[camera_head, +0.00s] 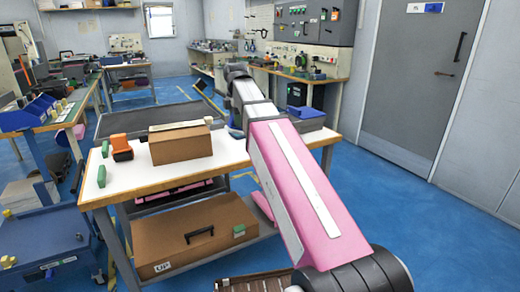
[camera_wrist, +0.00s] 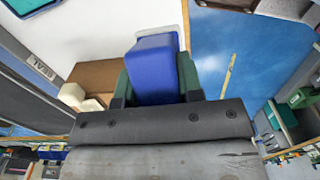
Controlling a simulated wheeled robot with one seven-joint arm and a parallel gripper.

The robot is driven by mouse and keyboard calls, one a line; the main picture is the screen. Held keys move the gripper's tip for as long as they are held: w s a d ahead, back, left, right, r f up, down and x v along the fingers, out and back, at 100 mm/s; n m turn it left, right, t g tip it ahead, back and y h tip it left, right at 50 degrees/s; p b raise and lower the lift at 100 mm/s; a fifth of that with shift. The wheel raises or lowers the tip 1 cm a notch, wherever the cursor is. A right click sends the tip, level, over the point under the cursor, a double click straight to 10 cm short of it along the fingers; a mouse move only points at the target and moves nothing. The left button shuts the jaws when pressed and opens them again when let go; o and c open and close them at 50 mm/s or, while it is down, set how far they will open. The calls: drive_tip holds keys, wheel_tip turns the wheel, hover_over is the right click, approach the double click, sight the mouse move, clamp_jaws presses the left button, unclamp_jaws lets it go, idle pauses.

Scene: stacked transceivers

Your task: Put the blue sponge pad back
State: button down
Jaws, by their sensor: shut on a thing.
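The blue sponge pad (camera_wrist: 153,70) is in the wrist view, a blue block between the two green fingers of my gripper (camera_wrist: 155,80). My gripper is shut on it. White table top shows beyond the pad and blue floor to its right, so it is near the table's edge. Its height above the table cannot be told. In the head view my arm reaches over the right part of the table (camera_head: 125,180), and the gripper and held pad are mostly hidden behind it.
A brown box (camera_head: 182,148) stands on the table beside an orange and black device (camera_head: 121,148). Small green blocks (camera_head: 101,176) lie to the left. A larger brown case (camera_head: 190,238) is on the lower shelf. A blue item (camera_head: 306,112) is right of my arm.

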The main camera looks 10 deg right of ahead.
drive_tip(key=w+d+f, duration=0.2)
drive_tip(key=d, duration=0.1)
drive_tip(key=w+d+f, duration=0.1)
drive_tip(key=d+f, duration=0.1)
drive_tip(key=d, duration=0.1)
drive_tip(key=w+d+f, duration=0.2)
drive_tip(key=d+f, duration=0.1)
drive_tip(key=d, duration=0.1)
drive_tip(key=shift+w, duration=0.35)
drive_tip(key=shift+s+d+f, duration=0.1)
drive_tip(key=shift+f, duration=1.75)
drive_tip(key=c, duration=0.8)
unclamp_jaws()
drive_tip(key=shift+f, duration=0.1)
drive_tip(key=shift+f, duration=0.15)
drive_tip(key=r, duration=0.7)
drive_tip(key=s+r, duration=0.1)
drive_tip(key=r, duration=0.3)
drive_tip(key=shift+a, duration=0.3)
